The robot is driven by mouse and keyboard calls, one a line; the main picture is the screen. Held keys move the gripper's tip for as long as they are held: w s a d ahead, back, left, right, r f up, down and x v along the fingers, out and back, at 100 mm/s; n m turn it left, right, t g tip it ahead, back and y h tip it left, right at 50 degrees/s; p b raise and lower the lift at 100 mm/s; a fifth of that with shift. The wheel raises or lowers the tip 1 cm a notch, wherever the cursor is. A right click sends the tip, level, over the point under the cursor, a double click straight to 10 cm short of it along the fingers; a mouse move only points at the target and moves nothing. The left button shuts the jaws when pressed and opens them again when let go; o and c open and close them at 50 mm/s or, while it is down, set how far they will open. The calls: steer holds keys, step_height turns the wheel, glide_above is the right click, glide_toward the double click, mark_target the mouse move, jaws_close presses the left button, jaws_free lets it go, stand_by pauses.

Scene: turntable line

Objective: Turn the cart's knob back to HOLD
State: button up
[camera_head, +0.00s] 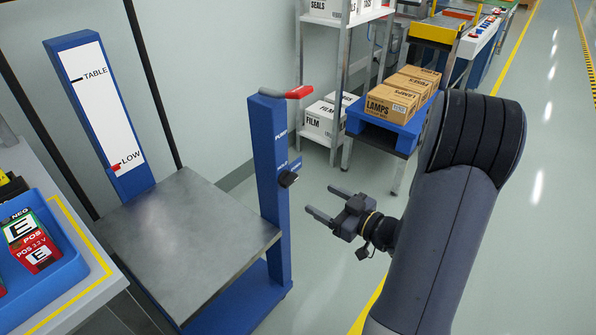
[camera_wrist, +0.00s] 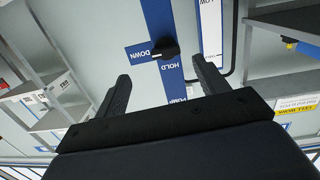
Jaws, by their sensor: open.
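The cart has a steel platform (camera_head: 190,222) and a blue post (camera_head: 268,150) on its right side. A small black knob (camera_head: 287,179) sits on that post. In the wrist view the knob (camera_wrist: 166,48) lies beyond and between my fingertips, with its longer end toward the DOWN label (camera_wrist: 137,53) on the left. The HOLD label (camera_wrist: 172,67) is just below it in the picture, and PUMP is lower. My gripper (camera_head: 319,201) is open and empty, right of the post and apart from the knob; its fingers also show in the wrist view (camera_wrist: 160,70).
A red handle (camera_head: 299,92) tops the knob post. The cart's gauge (camera_head: 104,105) has its red marker at LOW. A blue bin (camera_head: 45,262) stands on a table at left.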

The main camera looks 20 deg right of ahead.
mark_target(292, 183)
steer(key=shift+y, duration=0.6)
steer(key=x, duration=0.5)
steer(key=b+x, duration=0.1)
steer(key=x, duration=0.4)
steer(key=shift+w+a+r+b, duration=0.15)
steer(key=shift+r+b, duration=0.1)
steer(key=shift+b, duration=0.05)
steer(key=shift+c, duration=0.2)
steer(key=c, duration=0.9)
